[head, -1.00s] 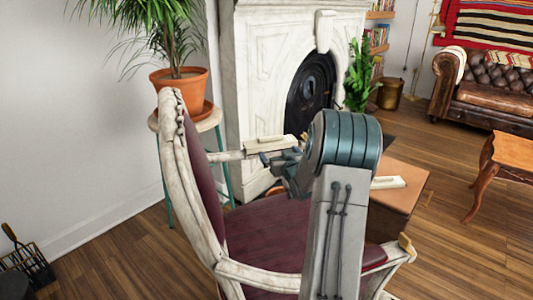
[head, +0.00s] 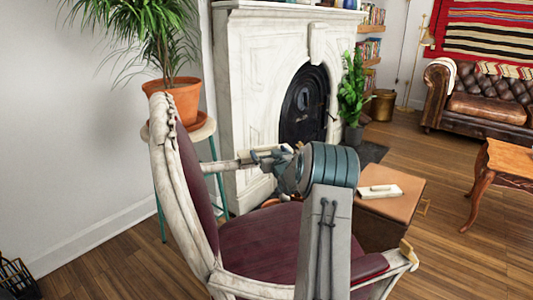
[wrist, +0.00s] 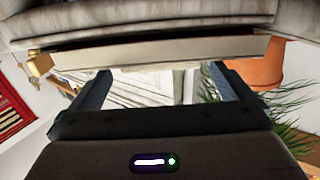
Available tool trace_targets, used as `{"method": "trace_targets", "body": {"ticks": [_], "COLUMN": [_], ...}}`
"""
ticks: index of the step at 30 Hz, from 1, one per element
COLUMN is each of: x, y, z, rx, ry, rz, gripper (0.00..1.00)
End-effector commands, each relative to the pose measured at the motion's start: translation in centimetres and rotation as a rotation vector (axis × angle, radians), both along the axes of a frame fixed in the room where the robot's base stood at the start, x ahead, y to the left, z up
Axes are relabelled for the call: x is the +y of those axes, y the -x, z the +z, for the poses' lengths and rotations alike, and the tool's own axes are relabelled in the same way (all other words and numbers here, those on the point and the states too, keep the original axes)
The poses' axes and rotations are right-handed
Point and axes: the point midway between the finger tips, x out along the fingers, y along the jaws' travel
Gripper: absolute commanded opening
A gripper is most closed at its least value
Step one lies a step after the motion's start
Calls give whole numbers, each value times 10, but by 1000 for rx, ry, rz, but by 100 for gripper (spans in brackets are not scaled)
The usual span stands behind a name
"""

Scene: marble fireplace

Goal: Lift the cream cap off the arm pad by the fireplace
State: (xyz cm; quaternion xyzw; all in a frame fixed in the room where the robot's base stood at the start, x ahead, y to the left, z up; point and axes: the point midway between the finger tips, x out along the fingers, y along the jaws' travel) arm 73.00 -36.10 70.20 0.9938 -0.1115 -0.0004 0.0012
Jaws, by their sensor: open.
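The cream cap (head: 243,156) sits on the chair's far arm, beside the fireplace. In the head view my gripper partly hides it. In the wrist view the cap (wrist: 180,53) is a long pale bar running across the picture, just past my fingertips. My gripper (wrist: 160,75) is open, with one dark finger on each side and nothing held between them. In the head view my gripper (head: 272,158) is right at the cap. I cannot tell whether the fingers touch it.
The chair's tall back (head: 180,180) stands left of my arm, with its dark red seat (head: 255,235) below. A potted plant (head: 178,98) on a stool is behind it. A similar cream piece (head: 380,191) lies on a brown box at right. The marble fireplace (head: 250,80) rises behind.

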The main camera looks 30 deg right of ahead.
Motion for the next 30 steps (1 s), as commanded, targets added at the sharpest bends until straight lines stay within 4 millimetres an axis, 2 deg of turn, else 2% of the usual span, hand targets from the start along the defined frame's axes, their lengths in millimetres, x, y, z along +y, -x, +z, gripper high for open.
{"method": "trace_targets", "body": {"ticks": [9, 20, 21, 24, 30], "x": [-8, -9, -9, -9, -9], "y": [-37, -44, -44, -44, -44], "z": [2, 4, 4, 4, 4], "rx": [-2, -1, -1, -1, -1], "ry": [0, 0, 0, 0, 0], "rz": [1, 0, 0, 0, 0], "gripper": [100, 100, 97, 69, 68]}}
